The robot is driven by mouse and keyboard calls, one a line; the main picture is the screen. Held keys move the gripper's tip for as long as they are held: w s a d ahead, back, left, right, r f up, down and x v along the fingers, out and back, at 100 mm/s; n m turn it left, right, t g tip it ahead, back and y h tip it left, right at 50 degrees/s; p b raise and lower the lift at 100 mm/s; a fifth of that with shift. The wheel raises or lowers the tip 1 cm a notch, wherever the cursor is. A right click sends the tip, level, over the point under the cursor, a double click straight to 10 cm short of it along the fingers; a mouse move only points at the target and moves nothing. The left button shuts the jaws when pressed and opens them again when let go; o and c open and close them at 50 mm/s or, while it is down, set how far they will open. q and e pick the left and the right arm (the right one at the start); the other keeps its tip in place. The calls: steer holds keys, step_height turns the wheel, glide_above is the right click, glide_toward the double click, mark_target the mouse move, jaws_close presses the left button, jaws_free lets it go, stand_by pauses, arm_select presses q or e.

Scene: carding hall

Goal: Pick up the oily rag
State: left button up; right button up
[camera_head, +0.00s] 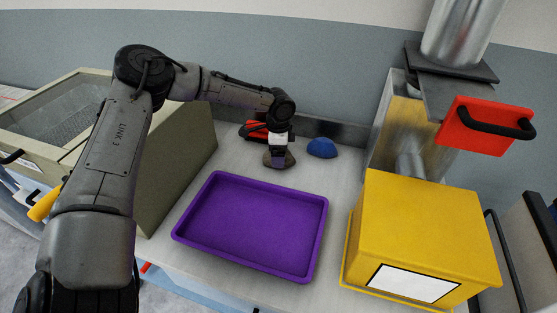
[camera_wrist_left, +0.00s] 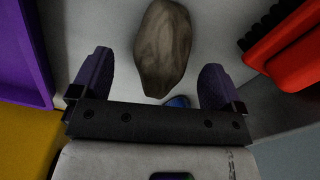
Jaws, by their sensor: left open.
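A brownish-grey crumpled lump, which looks like the oily rag (camera_head: 289,160), lies on the grey worktop behind the purple tray. My left gripper (camera_head: 278,161) points down over it and hides part of it. In the left wrist view the rag (camera_wrist_left: 163,48) shows whole, its near end reaching between the two purple fingers of the open left gripper (camera_wrist_left: 153,78). I see no finger closed on it; whether the fingers touch it, I cannot tell. My right gripper is not in view.
An empty purple tray (camera_head: 252,225) lies in front of the rag. A blue domed thing (camera_head: 321,147) sits right of it, a red thing (camera_head: 256,129) behind it to the left. A yellow box (camera_head: 425,235) stands at right, a beige bin (camera_head: 178,165) at left.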

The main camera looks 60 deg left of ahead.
arm_select(q)
step_height(320, 180, down, 2)
steer(key=shift+c, duration=0.2)
steer(key=shift+r, duration=0.1)
steer(key=c, duration=1)
steer(key=shift+o, duration=0.2)
